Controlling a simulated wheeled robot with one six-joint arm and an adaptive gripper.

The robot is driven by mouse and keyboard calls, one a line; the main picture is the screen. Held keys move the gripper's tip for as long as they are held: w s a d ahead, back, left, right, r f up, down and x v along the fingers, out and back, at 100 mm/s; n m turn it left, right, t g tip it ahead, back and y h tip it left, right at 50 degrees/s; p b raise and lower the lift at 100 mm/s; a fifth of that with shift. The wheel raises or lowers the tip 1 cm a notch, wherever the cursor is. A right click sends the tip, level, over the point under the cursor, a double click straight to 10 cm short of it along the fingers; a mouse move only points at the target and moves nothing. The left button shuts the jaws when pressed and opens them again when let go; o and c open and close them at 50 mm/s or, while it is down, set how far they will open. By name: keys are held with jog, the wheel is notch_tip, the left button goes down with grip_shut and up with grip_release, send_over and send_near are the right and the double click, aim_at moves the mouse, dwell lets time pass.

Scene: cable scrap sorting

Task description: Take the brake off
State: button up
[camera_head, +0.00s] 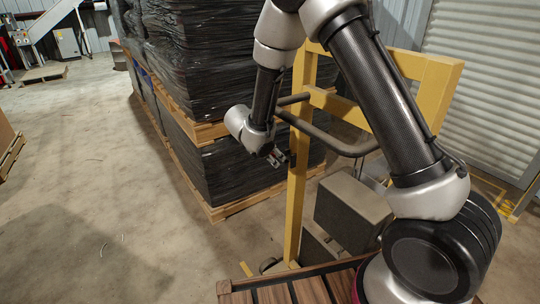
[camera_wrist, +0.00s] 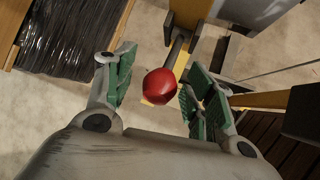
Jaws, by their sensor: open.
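A round red knob (camera_wrist: 160,86) sits at the end of a dark lever (camera_wrist: 176,50) in the wrist view, close to the yellow post (camera_head: 296,160). I take this to be the brake lever. My gripper (camera_wrist: 155,76) is open, with its green-padded fingers on the left and right of the knob. I see a gap on each side; how deep the knob sits between the fingers I cannot tell. In the head view my gripper (camera_head: 279,157) points toward the left side of the post, and the knob cannot be made out.
Black-wrapped stacks on pallets (camera_head: 245,203) stand close behind my gripper. A slatted wooden deck (camera_head: 235,297) lies in front. The left floor is open.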

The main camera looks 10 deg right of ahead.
jog(key=s+a+r, duration=0.4)
jog(key=s+a, duration=0.6)
jog(key=s, duration=0.1)
jog(key=shift+a, duration=0.2)
jog(key=shift+f, duration=0.1)
